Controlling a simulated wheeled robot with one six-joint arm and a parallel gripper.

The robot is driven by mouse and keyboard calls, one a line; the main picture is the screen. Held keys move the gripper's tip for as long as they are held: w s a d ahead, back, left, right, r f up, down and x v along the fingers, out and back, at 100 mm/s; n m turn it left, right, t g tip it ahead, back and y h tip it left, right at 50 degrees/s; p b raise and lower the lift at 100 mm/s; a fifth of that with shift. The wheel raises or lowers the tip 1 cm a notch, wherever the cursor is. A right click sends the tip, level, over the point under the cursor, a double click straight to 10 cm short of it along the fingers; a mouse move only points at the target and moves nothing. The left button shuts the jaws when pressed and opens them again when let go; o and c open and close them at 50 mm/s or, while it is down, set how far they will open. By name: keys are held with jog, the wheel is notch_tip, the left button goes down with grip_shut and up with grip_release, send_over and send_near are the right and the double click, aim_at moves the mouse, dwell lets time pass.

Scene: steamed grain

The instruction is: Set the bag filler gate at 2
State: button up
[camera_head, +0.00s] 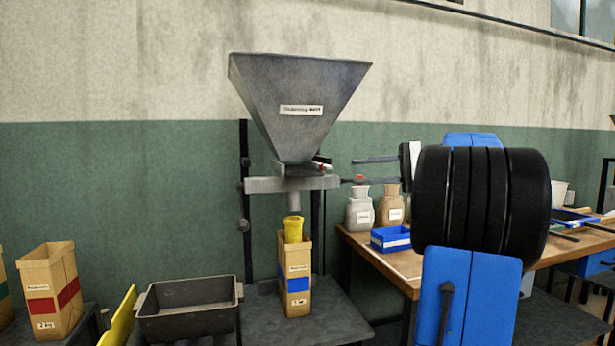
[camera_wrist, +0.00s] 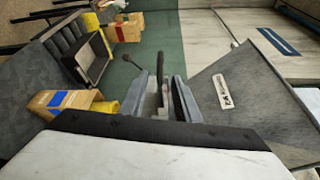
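The bag filler is a grey metal hopper (camera_head: 300,95) with a white label, set on a grey bracket (camera_head: 290,184) with a spout below. The gate is a small part with red and black at the hopper's throat (camera_head: 322,165); its scale and setting are too small to read. My gripper (camera_head: 349,170) is open, just right of the gate, its two fingers pointing left at it and apart from it. In the wrist view my gripper (camera_wrist: 160,85) shows its fingers spread, with grey and dark filler parts seen between them. The hopper (camera_wrist: 235,95) lies to the right there.
A paper bag (camera_head: 297,270) with a yellow funnel (camera_head: 293,230) stands under the spout. A dark tub (camera_head: 188,308) is left of it. Another bag (camera_head: 48,290) stands far left.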

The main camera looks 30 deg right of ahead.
aim_at(314, 174)
jog(key=x, duration=1.5)
jog(key=shift+w+a, duration=0.1)
jog(key=shift+c, duration=0.6)
grip_shut()
